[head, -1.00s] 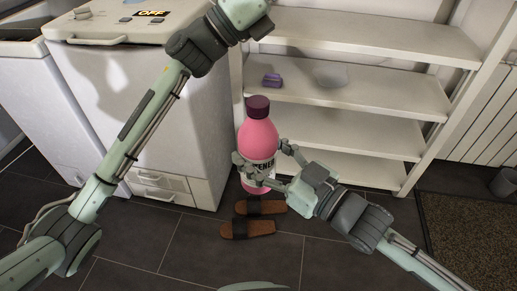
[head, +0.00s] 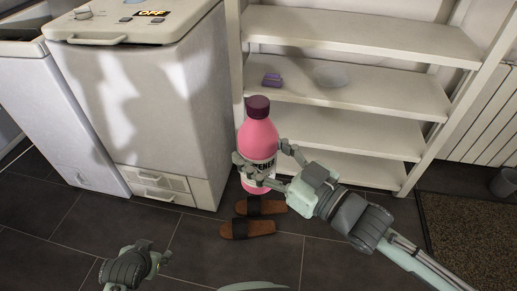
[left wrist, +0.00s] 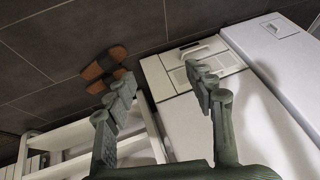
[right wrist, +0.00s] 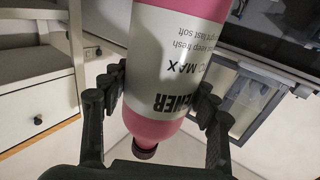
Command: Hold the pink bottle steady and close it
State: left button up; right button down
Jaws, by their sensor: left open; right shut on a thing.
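The pink bottle (head: 258,138) stands upright beside the white shelf unit, with a dark maroon cap (head: 258,107) on its top. I cannot tell how tight the cap sits. My right gripper (head: 270,166) is shut around the bottle's lower body, over the white label. In the right wrist view the bottle (right wrist: 180,60) is between the fingers, and its cap (right wrist: 145,150) shows below. My left gripper (left wrist: 162,82) is open and empty in the left wrist view, well away from the bottle. In the head view only part of my left arm shows at lower left.
A white toploader (head: 150,100) stands left of the bottle, another (head: 65,125) beyond it. Brown slippers (head: 247,229) lie in front. The dark floor (head: 210,265) has free room.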

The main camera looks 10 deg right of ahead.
jog(key=shift+r, duration=0.1)
jog(key=shift+w+d+r+m+t, duration=0.1)
jog(key=shift+w+r+m+t, duration=0.15)
jog(key=shift+r, duration=0.2)
pick_arm(q)
jog(key=s+a+f+n+g, duration=0.1)
jog(key=s+a+f+g, duration=0.1)
jog(key=s, duration=0.8)
notch_tip(320, 180, down, 2)
jog(key=shift+a+n+g, duration=0.15)
jog(key=shift+n+g, duration=0.25)
jog(key=shift+g, duration=0.1)
pick_arm(e)
jog(key=w+d+f+m+t+h, duration=0.1)
jog(key=d+f+m+t+h, duration=0.1)
jog(key=d+m+h, duration=0.5)
jog(key=d+t+h, duration=0.1)
jog(key=d+h, duration=0.3)
jog(key=d, duration=0.2)
jog(key=shift+w+d+t+h, duration=0.15)
jog(key=shift+w+t+h, duration=0.1)
jog(key=shift+t+h, duration=0.1)
